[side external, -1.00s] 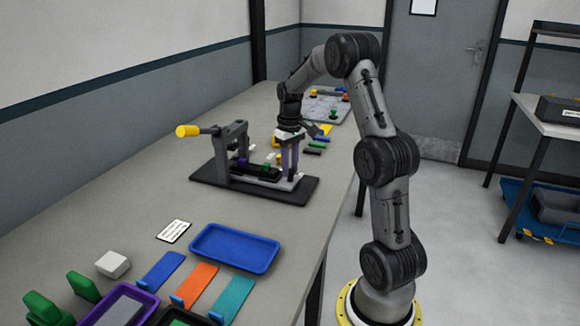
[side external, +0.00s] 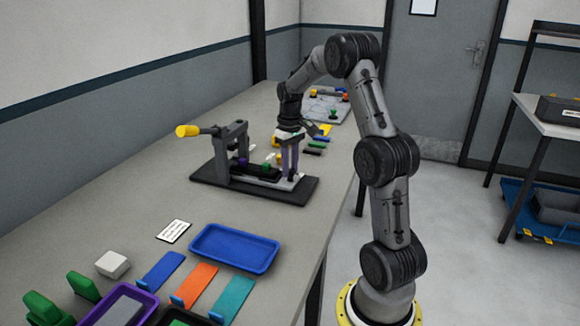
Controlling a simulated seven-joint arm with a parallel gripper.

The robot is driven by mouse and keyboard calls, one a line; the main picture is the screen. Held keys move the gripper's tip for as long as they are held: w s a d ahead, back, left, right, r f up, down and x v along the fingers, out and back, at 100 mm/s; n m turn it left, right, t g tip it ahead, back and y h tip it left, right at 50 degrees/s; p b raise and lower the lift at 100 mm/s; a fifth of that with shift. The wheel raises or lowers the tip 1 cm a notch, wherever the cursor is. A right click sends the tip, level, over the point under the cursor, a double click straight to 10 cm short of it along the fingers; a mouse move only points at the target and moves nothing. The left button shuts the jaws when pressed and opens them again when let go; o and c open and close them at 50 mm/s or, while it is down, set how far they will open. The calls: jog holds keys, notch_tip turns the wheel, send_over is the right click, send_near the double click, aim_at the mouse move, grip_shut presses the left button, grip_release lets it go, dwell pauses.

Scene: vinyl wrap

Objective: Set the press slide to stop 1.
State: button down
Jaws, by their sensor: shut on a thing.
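The press (side external: 235,145) stands on a dark base plate (side external: 215,176) on the bench, with a yellow-ended lever (side external: 187,131) pointing left. Its low black slide (side external: 255,173) runs along the base, with a purple knob (side external: 243,161) and a green knob (side external: 266,168) on it. My gripper (side external: 289,172) points down at the right end of the slide and is shut on it. The exact grip point is too small to make out. The stop marks cannot be read from here.
A blue tray (side external: 235,249) and a white label card (side external: 174,231) lie in front of the press. Blue, orange and teal strips (side external: 234,296) lie nearer. Small coloured pieces (side external: 316,145) and a grey board (side external: 322,107) are behind my gripper. Bench left of the press is clear.

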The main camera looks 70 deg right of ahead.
aim_at(279, 176)
jog(key=shift+w, duration=1.8)
jog(key=shift+r, duration=0.1)
jog(key=c, duration=0.6)
grip_release()
notch_tip(279, 176, up, 14)
